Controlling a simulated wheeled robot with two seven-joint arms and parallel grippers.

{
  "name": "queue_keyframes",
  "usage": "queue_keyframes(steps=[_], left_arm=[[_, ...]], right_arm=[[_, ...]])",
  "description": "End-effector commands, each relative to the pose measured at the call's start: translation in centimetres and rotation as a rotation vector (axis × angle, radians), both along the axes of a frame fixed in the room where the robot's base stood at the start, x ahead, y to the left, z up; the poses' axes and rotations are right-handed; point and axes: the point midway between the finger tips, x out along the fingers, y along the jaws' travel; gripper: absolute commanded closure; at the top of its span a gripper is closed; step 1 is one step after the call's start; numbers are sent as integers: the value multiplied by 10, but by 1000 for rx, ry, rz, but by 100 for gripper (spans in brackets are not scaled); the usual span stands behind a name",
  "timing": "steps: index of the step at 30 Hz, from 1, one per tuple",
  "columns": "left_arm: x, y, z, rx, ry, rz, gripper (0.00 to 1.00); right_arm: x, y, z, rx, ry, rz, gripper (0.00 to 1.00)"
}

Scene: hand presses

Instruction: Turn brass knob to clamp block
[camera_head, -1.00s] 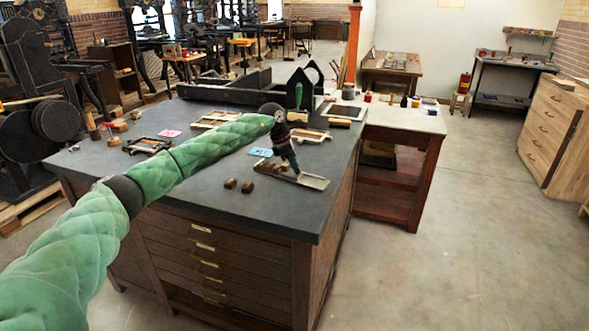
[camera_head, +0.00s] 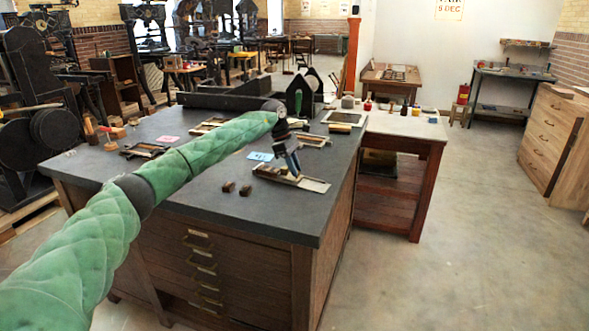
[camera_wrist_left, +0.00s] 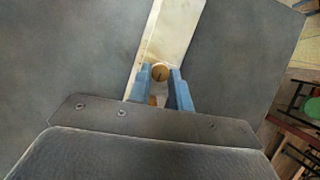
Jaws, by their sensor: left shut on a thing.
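A flat metal tray (camera_head: 311,185) lies near the right edge of the dark cabinet top, and it also runs up the middle of the left wrist view (camera_wrist_left: 178,35). The round brass knob (camera_wrist_left: 160,71) shows between the tips of my left gripper's blue fingers (camera_wrist_left: 157,76). My left gripper (camera_head: 296,174) points down at the tray, with its fingers shut on the knob. A brownish wooden piece (camera_wrist_left: 157,100), perhaps the block, shows lower between the fingers; its contact with the clamp is hidden. The knob is too small to make out in the head view. My right gripper is not in view.
A blue card (camera_head: 260,156), a pink card (camera_head: 168,139) and wooden frames lie farther back. A pale side table (camera_head: 400,128) adjoins at the right.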

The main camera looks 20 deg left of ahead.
Motion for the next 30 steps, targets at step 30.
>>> queue_keyframes(steps=[30], left_arm=[[2, 19, 46, -1, -2, 1, 70]], right_arm=[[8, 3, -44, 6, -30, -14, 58]])
